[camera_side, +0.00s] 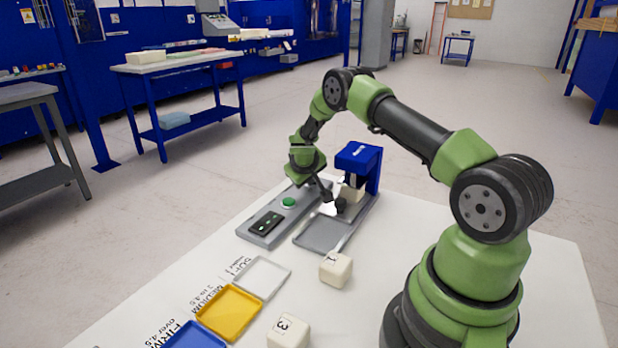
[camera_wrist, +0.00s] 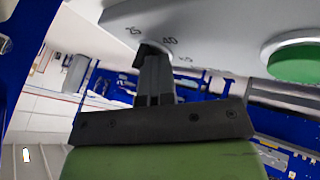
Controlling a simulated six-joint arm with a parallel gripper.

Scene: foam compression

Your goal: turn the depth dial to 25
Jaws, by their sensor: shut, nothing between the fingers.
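The grey control box (camera_side: 283,220) carries a green button (camera_side: 288,202) and a dark display (camera_side: 266,223). In the wrist view its pale panel (camera_wrist: 215,22) shows the scale marks 25 and 40, with the green button (camera_wrist: 293,62) at the right. My gripper (camera_wrist: 154,54) is shut, its fingertips at the panel beside these marks. A small dark part (camera_wrist: 143,56) at the fingertips looks like the depth dial, mostly hidden. I cannot tell whether the fingers touch it, or its setting. In the side view my gripper (camera_side: 323,187) is over the box's far end and hides the dial.
Loose blocks marked 1 (camera_side: 336,269) and 3 (camera_side: 289,332) sit nearer, beside white, yellow (camera_side: 229,312) and blue trays.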

